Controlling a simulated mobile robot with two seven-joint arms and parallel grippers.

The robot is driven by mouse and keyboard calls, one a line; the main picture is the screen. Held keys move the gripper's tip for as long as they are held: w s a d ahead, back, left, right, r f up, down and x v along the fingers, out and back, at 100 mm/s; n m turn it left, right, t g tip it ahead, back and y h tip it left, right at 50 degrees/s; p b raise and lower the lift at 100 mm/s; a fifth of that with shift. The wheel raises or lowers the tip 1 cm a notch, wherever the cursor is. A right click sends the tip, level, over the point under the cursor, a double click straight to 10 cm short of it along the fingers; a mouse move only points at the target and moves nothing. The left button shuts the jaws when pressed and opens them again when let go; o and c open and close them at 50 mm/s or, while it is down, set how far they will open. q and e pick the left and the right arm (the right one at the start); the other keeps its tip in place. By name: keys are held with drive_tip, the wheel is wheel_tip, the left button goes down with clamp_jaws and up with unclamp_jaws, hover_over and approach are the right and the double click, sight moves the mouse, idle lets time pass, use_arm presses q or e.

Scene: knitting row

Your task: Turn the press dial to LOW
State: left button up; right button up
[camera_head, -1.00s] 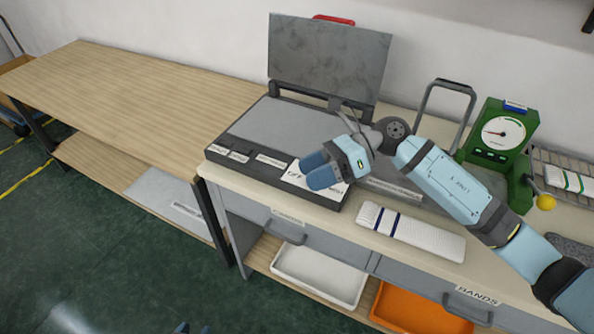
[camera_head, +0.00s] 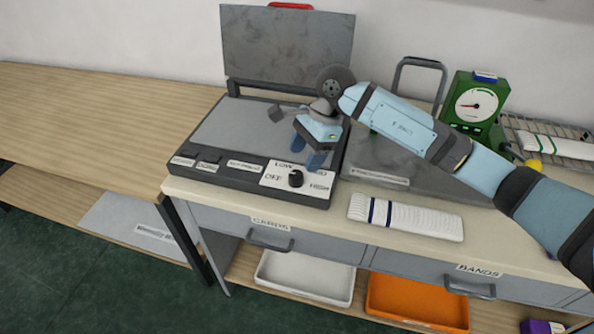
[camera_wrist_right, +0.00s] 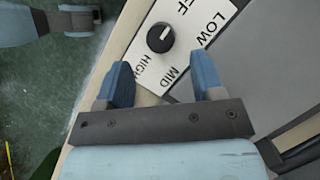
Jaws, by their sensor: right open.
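The press dial (camera_head: 296,178) is a black round knob on a white label plate (camera_head: 272,179) at the front right of the press's dark front edge. The plate reads OFF, LOW, MID and HIGH around it. In the wrist view the dial (camera_wrist_right: 160,37) stands beyond the fingers, apart from them; a faint light mark on it seems to point toward OFF. My right gripper (camera_head: 308,152) hangs above and just behind the dial, with its two blue fingers pointing down. It is open and empty, and in the wrist view its fingers (camera_wrist_right: 162,70) are spread wide.
The press lid (camera_head: 287,45) stands up at the back. A white ribbed knit piece (camera_head: 405,217) lies right of the press near the bench edge. A green gauge (camera_head: 474,106) stands farther right. White (camera_head: 305,278) and orange (camera_head: 415,303) trays sit below. The left table is clear.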

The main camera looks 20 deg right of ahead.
sight(297, 174)
drive_tip(key=shift+x, duration=2.7)
drive_tip(key=c, duration=0.9)
